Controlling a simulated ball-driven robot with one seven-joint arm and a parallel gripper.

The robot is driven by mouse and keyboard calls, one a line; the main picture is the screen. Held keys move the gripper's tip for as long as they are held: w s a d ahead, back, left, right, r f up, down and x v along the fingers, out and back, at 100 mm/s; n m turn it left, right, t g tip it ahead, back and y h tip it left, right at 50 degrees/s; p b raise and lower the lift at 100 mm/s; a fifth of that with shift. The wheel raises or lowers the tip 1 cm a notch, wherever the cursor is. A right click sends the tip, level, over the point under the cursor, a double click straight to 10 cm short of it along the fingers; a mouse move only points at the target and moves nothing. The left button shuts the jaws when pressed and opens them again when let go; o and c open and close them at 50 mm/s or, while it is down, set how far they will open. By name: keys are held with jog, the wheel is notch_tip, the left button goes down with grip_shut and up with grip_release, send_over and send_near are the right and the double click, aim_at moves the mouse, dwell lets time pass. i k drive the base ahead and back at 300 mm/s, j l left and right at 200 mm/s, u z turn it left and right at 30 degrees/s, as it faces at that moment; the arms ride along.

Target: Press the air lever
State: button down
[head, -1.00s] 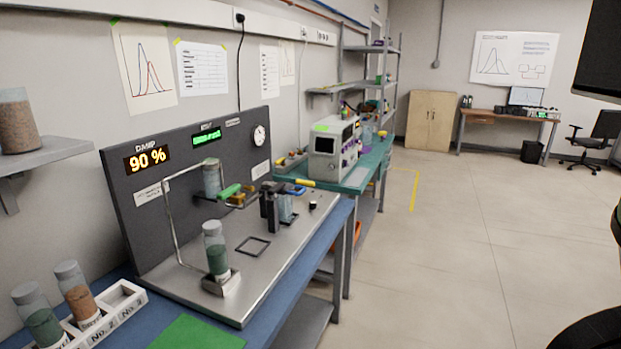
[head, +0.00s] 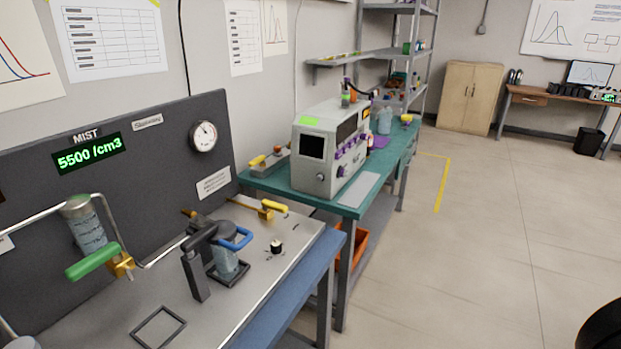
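Several coloured handles are on the classifier bench. A yellow lever (head: 272,206) on a brass fitting sits at the far end of the metal plate, below the dial gauge (head: 203,137). A blue handle (head: 236,239) is on the dark stand (head: 197,268) above a small jar (head: 228,262). A green handle (head: 92,262) sits on a brass valve beside the hanging glass cylinder (head: 84,228). No readable label names one of them as the air lever, so I cannot tell which it is. My gripper is not in view.
A dark panel (head: 150,180) behind the plate shows MIST 5500 /cm3. A grey instrument (head: 330,148) stands on a green-topped table beyond. The floor to the right is clear. A dark shape cuts the lower right corner.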

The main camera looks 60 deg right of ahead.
aim_at(267, 204)
jog(key=l, duration=2.5)
jog(key=i, duration=0.05)
